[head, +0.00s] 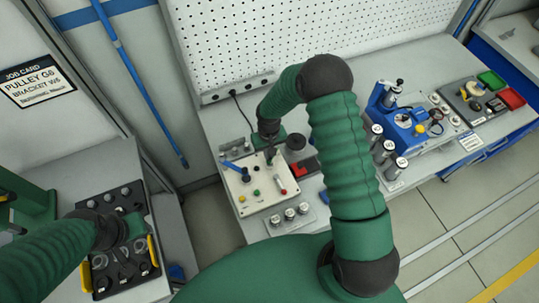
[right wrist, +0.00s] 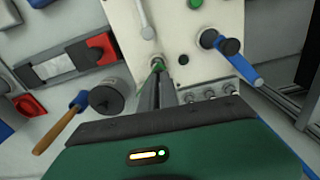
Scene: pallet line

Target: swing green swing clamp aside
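The white fixture plate (head: 249,205) lies on the bench in the head view and fills the top of the right wrist view (right wrist: 185,60). A small green part, which looks like the green swing clamp (right wrist: 158,66), shows at my right fingertips next to a round metal pivot. The fingers hide most of it. My right gripper (right wrist: 158,82) points down at the plate with its fingers close together; whether they grip the green part is not clear. My left gripper (head: 132,228) hangs over a black tray at the left; its fingers are not clear.
A blue-handled clamp (right wrist: 235,60) and a grey rod (right wrist: 145,20) sit close to the right fingers. A red-and-grey block (right wrist: 70,60), a grey cylinder (right wrist: 107,97) and a wooden-handled tool (right wrist: 60,125) lie beside the plate. A blue fixture (head: 405,125) stands further right.

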